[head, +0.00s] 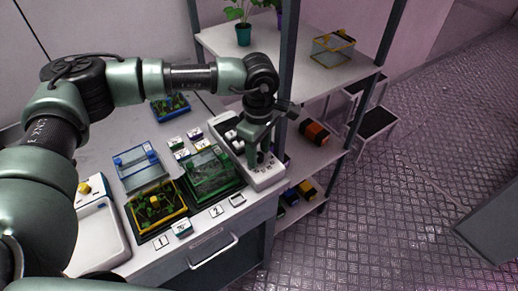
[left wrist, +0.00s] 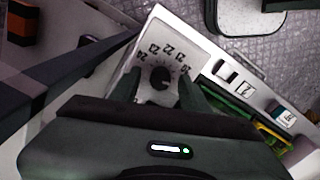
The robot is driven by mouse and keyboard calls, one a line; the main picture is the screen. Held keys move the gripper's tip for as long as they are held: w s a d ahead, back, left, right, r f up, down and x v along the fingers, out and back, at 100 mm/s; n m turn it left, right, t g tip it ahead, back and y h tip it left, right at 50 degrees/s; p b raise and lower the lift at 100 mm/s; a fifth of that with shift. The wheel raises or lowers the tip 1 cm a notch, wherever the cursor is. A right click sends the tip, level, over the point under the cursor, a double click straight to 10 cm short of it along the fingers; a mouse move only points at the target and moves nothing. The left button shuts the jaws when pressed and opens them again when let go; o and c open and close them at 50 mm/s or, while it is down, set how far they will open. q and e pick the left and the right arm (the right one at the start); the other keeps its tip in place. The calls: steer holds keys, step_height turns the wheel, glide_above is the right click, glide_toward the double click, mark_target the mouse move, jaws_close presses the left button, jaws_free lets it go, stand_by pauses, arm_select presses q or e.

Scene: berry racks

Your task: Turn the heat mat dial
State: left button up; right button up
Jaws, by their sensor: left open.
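The heat mat dial (left wrist: 159,78) is a small dark round knob on a white panel (left wrist: 195,45) with printed numbers around it, in the left wrist view. In the head view the white control unit (head: 262,176) stands at the right end of the bench, and the dial is hidden behind my gripper. My left gripper (left wrist: 160,92) is open, with one dark fingertip on each side of the dial. I cannot tell whether the fingers touch it. In the head view the left gripper (head: 256,160) points down over the unit. My right gripper is not in view.
A green-lidded tray (head: 210,172) stands just left of the unit, with a yellow-rimmed seedling tray (head: 157,208) and a blue-lidded box (head: 140,166) further left. A shelf rack post (head: 288,70) rises close behind my wrist. Floor on the right is mostly clear.

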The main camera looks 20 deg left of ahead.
arm_select(q)
steer(key=shift+s, duration=0.1)
jaws_close()
steer(key=n+b, duration=0.2)
steer(key=b, duration=0.1)
steer(key=shift+f+n, duration=0.2)
steer(key=shift+n, duration=0.1)
steer(key=shift+r+n+b, duration=0.2)
steer(key=shift+n+b, duration=1.2)
steer(key=shift+n, duration=0.2)
jaws_free()
